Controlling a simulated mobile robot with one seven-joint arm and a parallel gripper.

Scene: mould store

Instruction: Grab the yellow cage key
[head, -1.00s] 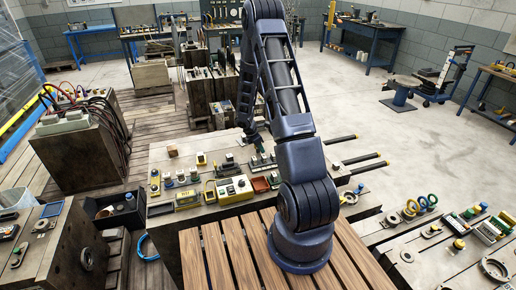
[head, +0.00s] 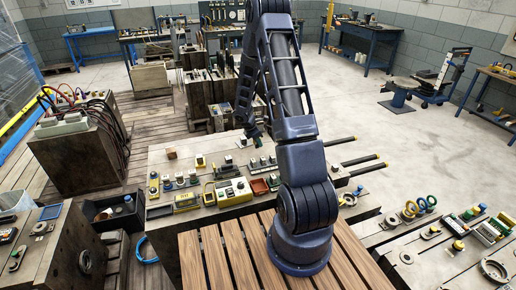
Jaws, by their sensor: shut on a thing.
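My gripper (head: 254,136) is at the far end of my arm, low over the back part of the dark block table (head: 330,176). It is small in the head view and partly hidden by the arm. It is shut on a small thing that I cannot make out. I cannot pick out the yellow cage key for certain.
A yellow control box (head: 234,190) and a red-brown tray (head: 259,186) stand on the same table. Taller wooden blocks (head: 196,100) stand behind. The right floor (head: 425,140) is open.

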